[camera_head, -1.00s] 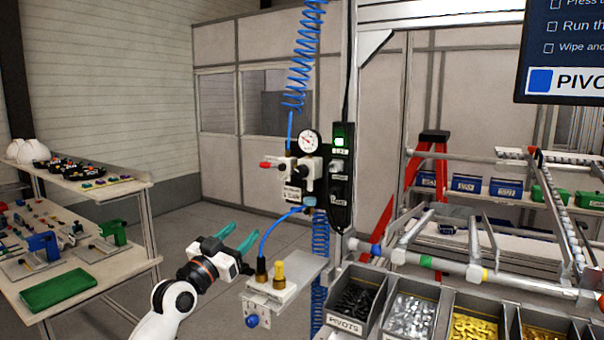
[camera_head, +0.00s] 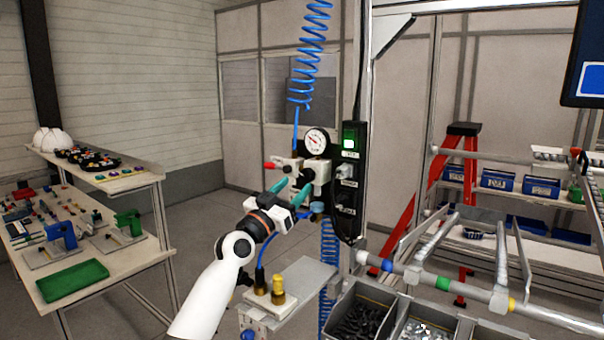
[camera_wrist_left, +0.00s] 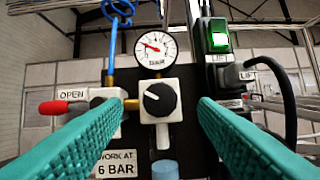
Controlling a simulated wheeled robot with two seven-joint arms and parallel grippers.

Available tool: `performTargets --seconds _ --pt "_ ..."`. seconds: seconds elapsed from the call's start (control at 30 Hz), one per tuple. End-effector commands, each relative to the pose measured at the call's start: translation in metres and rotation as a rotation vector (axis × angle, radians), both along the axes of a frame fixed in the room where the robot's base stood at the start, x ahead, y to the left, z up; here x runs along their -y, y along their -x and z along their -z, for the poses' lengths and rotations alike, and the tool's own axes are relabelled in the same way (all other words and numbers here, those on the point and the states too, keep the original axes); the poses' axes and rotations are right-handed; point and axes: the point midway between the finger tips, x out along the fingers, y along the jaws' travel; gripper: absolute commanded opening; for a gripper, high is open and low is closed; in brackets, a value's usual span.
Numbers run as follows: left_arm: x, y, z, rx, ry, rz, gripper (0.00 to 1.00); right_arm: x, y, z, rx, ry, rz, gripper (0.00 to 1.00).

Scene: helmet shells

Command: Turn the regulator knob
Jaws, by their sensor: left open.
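The regulator knob (camera_wrist_left: 159,99) is black with a white pointer line and sits on a white block. It faces my left gripper in the left wrist view. A round pressure gauge (camera_wrist_left: 156,47) is above it, its red needle pointing up-left; it also shows in the head view (camera_head: 316,141). My left gripper (camera_head: 293,191) has teal fingers that are spread open and empty. In the wrist view the fingertips appear to either side of the knob, with gaps, not closed on it. In the head view the fingers partly cover the regulator. My right gripper is not in view.
A red-handled valve (camera_wrist_left: 64,107) marked OPEN is left of the knob. A black box with a lit green switch (camera_wrist_left: 218,41) is to the right. Blue hose (camera_head: 312,60) hangs above. A small shelf with brass fittings (camera_head: 278,288) is below; parts bins stand at lower right.

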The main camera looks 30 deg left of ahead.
Motion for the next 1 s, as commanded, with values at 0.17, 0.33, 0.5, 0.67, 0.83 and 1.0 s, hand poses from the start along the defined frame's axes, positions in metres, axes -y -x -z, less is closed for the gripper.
performTargets --seconds 0.17,0.33,0.5,0.67,0.83,1.0 --pt "0.005 -0.026 -0.011 0.000 0.002 0.001 0.54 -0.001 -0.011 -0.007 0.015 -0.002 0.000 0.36" --pt "0.006 -0.036 -0.015 -0.001 0.000 0.000 0.54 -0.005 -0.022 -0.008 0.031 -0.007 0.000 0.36" --pt "0.007 -0.038 -0.015 -0.001 -0.001 0.000 0.54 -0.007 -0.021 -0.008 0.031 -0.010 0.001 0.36" --pt "0.007 -0.038 -0.015 -0.001 -0.001 0.000 0.49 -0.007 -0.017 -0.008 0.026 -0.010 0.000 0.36" --pt "0.007 -0.038 -0.015 -0.001 -0.001 0.000 0.21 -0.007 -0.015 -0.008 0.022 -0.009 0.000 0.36" --pt "0.007 -0.037 -0.014 -0.001 -0.002 -0.001 0.09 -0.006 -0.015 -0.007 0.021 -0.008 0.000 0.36"
